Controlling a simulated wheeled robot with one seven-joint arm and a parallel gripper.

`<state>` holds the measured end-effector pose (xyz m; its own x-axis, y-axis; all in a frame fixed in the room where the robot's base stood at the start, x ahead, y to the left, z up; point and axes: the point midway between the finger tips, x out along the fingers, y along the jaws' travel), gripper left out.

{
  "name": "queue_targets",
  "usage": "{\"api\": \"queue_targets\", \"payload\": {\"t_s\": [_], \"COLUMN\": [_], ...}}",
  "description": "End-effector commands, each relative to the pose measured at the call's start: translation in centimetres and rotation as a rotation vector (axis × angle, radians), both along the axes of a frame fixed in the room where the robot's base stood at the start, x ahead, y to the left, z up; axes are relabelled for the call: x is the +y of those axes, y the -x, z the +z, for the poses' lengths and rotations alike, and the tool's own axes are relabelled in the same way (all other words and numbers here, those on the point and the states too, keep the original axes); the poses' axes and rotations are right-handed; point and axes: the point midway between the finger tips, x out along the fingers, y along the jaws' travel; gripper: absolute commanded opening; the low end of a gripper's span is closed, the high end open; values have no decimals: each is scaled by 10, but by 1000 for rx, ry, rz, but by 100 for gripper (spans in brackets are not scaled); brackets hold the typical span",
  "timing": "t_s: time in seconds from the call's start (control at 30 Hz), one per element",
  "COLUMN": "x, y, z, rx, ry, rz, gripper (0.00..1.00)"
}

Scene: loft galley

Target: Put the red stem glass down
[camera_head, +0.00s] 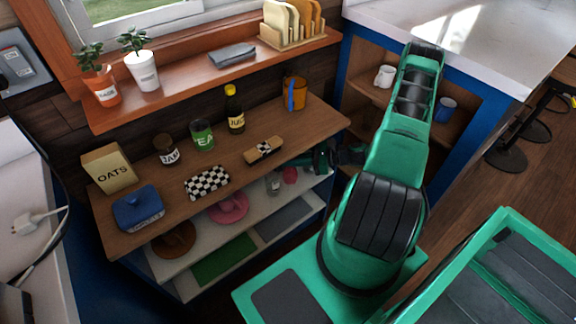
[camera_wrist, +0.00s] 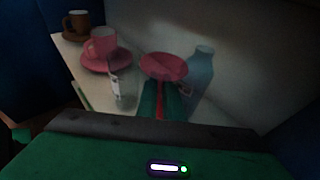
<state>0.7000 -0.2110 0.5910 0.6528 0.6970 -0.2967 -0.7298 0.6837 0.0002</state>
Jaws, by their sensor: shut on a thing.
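The red stem glass (camera_head: 290,175) is at the right end of the shelf below the wooden counter top, partly hidden by my gripper and the counter edge. In the wrist view its round red bowl (camera_wrist: 164,67) shows just beyond my fingertips, with a thin red strip between the fingers. My gripper (camera_wrist: 160,98) is shut on the glass; it also shows in the head view (camera_head: 308,161), reaching into the shelf from the right. I cannot tell whether the foot of the glass touches the white shelf (camera_head: 250,196).
A pink cup (camera_wrist: 102,42) on a pink saucer (camera_wrist: 106,60) and a brown cup (camera_wrist: 77,22) stand further along the shelf. A clear glass object (camera_wrist: 122,95) and a pale blue bottle (camera_wrist: 200,66) are close on either side. The counter top (camera_head: 225,168) overhangs the shelf.

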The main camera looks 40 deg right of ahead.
Motion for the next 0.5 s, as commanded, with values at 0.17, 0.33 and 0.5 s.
{"api": "queue_targets", "payload": {"t_s": [0.17,0.33,0.5], "x": [0,-21,-48], "y": [-1,19,44], "z": [22,27,27], "rx": [-2,1,1], "ry": [1,1,1], "rz": [1,-4,-3], "gripper": [0,0,0]}}
